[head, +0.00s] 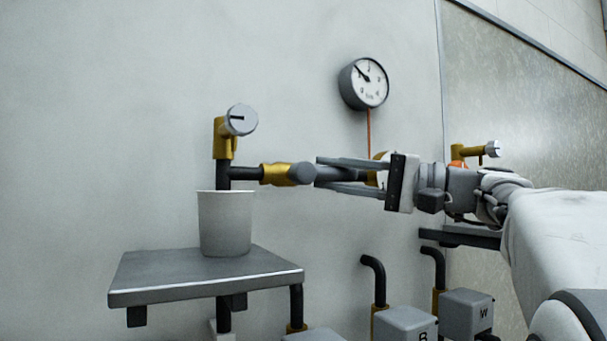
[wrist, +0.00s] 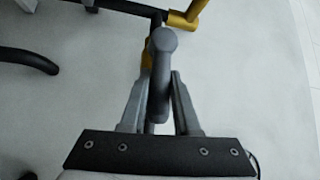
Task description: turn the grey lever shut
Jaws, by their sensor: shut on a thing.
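The grey lever (head: 302,173) sits on a brass valve body (head: 277,174) in a dark pipe at the centre of the head view. Its bar runs to the right, between the fingers of my gripper (head: 322,174). The wrist view shows the rounded hub of the lever (wrist: 163,42) at the top and its bar coming back between the fingers. My gripper (wrist: 161,78) is shut on the lever's bar, one finger on each side. The fingers hide part of the bar in the head view.
A white cup (head: 226,222) stands on a grey shelf (head: 140,272) under the pipe. A bleed fitting with a round slotted face (head: 241,119) is above it. A round gauge (head: 364,83) hangs higher right. Grey boxes (head: 405,325) with bent pipes are below. Bare wall lies left.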

